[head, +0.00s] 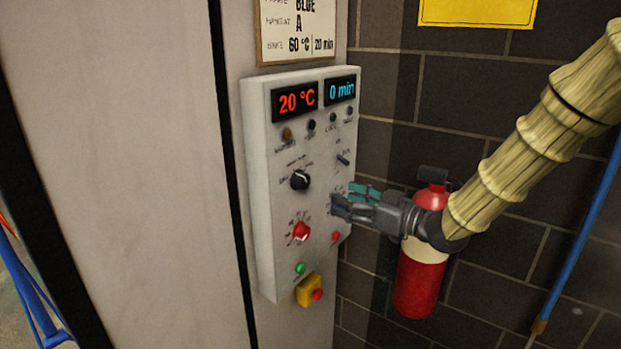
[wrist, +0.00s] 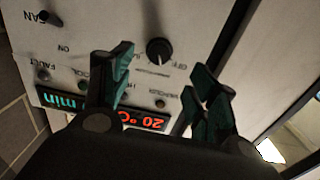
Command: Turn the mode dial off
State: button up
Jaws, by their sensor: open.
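A round black dial (head: 300,181) sits on the left half of the control panel in the head view, with small labels around it. It also shows in the wrist view (wrist: 159,51), upside down, beyond the fingertips and roughly between them. It appears to be the mode dial; I cannot read its setting surely. My gripper (head: 348,200) is open and empty, to the right of the dial in the head view. Its two teal-tipped fingers are spread in the wrist view (wrist: 163,65) and look apart from the dial.
The pale control panel (head: 262,200) also carries a red knob (head: 301,231), a fan switch (wrist: 47,17), a green button (head: 300,268), a yellow emergency-stop box (head: 306,291) and a 20 °C display (head: 295,101). A red fire extinguisher (head: 417,290) hangs behind my gripper.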

aim_at(307, 183)
jog(key=p+x, duration=0.1)
jog(key=x, duration=0.2)
jog(key=p+x, duration=0.2)
jog(key=x, duration=0.2)
jog(key=p+x, duration=0.1)
jog(key=x, duration=0.3)
jog(key=shift+r, duration=0.4)
jog(key=shift+s, duration=0.1)
jog(key=c, duration=1)
